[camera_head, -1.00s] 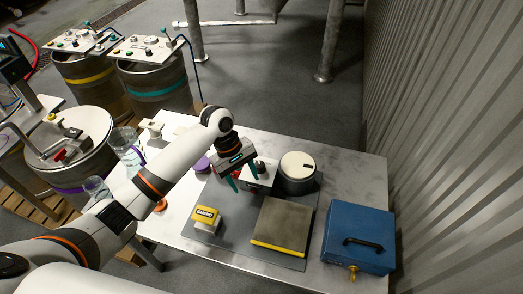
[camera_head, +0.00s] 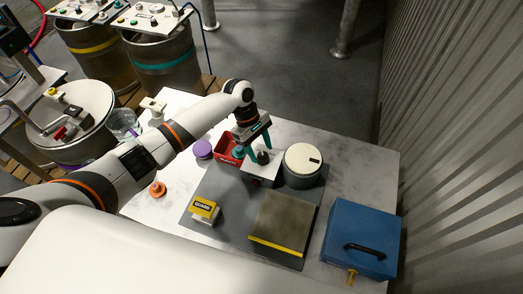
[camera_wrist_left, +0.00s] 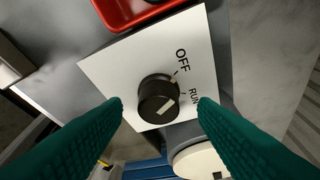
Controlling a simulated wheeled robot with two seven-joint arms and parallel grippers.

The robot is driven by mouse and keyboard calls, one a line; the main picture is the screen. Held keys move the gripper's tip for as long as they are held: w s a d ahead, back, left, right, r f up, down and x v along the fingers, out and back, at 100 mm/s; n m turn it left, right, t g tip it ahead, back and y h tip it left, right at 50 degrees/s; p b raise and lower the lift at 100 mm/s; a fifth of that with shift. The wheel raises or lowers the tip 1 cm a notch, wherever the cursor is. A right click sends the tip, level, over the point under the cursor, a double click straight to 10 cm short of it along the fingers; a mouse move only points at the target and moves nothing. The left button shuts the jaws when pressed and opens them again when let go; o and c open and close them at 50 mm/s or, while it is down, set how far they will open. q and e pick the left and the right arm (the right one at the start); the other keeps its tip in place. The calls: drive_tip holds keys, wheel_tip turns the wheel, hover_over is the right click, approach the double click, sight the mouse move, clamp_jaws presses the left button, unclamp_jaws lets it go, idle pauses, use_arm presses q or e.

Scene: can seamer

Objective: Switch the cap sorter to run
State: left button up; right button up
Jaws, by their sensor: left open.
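The cap sorter's white switch panel (camera_head: 261,172) stands on the grey mat, with a black rotary knob (camera_head: 263,157) on top. In the left wrist view the knob (camera_wrist_left: 153,92) sits on the white panel (camera_wrist_left: 115,68), beside the printed words OFF and RUN. Its pale pointer bar slants toward the upper right; I cannot tell exactly which mark it lines up with. My left gripper (camera_head: 260,148) is open at the knob. In the left wrist view its teal fingers (camera_wrist_left: 160,103) lie either side of the knob, with gaps. My right gripper is not in view.
A red tray (camera_head: 222,146) and purple disc (camera_head: 203,148) lie left of the panel. A white-topped round unit (camera_head: 303,158) stands close on its right. In front are the yellow GUARD block (camera_head: 204,208), a grey plate (camera_head: 282,222) and a blue box (camera_head: 361,232).

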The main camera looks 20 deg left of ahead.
use_arm(q)
drive_tip(key=shift+s+d+f, duration=0.15)
drive_tip(key=shift+f, duration=0.3)
drive_tip(key=shift+d+f, duration=0.1)
drive_tip(key=shift+f, duration=0.25)
drive_tip(key=c, duration=1)
drive_tip(key=shift+o, duration=0.2)
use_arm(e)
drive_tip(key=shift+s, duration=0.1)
